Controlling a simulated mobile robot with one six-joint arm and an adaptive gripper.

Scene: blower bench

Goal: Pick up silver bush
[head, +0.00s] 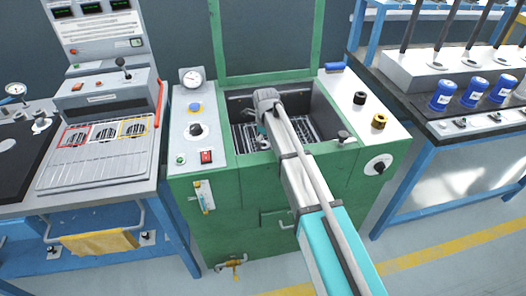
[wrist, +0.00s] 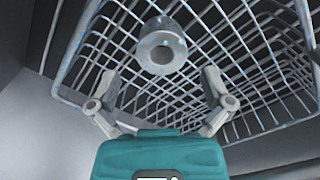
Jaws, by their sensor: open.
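The silver bush (wrist: 163,46) is a short grey metal cylinder with a round hole through its middle. In the wrist view it rests on the wire basket (wrist: 250,62), a little beyond my fingertips. My gripper (wrist: 158,82) is open, with one finger on each side and the space between them empty. The bush is apart from both fingers and lies roughly in line with the gap. In the head view my arm reaches down into the green cabinet's open well, and the arm hides the bush there.
The green cabinet (head: 240,205) has walls close around my gripper and a raised lid behind. On its top are a black knob (head: 360,98), a brass-coloured knob (head: 379,121) and a blue cylinder (head: 336,67). Blue containers (head: 442,96) stand on the right bench.

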